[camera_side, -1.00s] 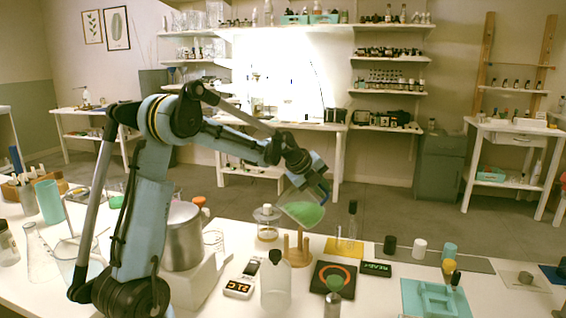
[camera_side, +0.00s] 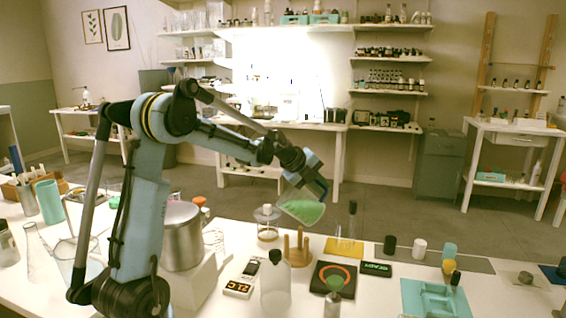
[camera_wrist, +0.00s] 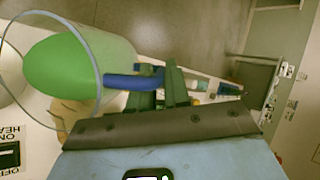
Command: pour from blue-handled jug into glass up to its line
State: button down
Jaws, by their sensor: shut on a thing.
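The blue-handled jug (camera_side: 301,207) is clear with bright green liquid in it. It hangs tilted in the air above the table, over the wooden peg stand. My gripper (camera_side: 318,184) is shut on its blue handle, which the wrist view shows between the dark fingers (camera_wrist: 160,86). In the wrist view the jug (camera_wrist: 104,45) fills the upper left, with the green liquid inside. A clear open glass vessel (camera_side: 214,241) stands behind the white block, partly hidden; I cannot tell if it is the task's glass or see a line on it.
A wooden peg stand (camera_side: 297,248) is below the jug. A clear dark-capped bottle (camera_side: 275,284), a scale (camera_side: 239,288) and a black pad with an orange ring (camera_side: 333,279) stand in front. A steel pot (camera_side: 182,238) is left. A tall dark-topped vial (camera_side: 352,220) is right.

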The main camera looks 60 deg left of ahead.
jog(key=shift+s+a+r+t, duration=0.2)
jog(key=shift+s+r+t, duration=0.1)
jog(key=shift+r+t, duration=0.25)
dwell(0.4)
jog(key=shift+w+d+f+g, duration=0.1)
jog(key=shift+w+f+g, duration=0.05)
jog(key=shift+f+g, duration=0.1)
jog(key=shift+r, duration=0.1)
jog(key=shift+r, duration=0.15)
dwell(1.0)
jog(key=shift+s+a+r+n+t+h, duration=0.15)
jog(key=shift+s+a+t+h, duration=0.1)
jog(key=shift+s+t, duration=0.15)
jog(key=shift+s+a+f+n+t+h, duration=0.1)
jog(key=shift+s+a+n+t+h, duration=0.15)
jog(key=shift+t, duration=0.25)
dwell(2.6)
jog(key=shift+s+a+r+t, duration=0.1)
jog(key=shift+s+r+t, duration=0.2)
jog(key=shift+s+r, duration=0.05)
dwell(1.7)
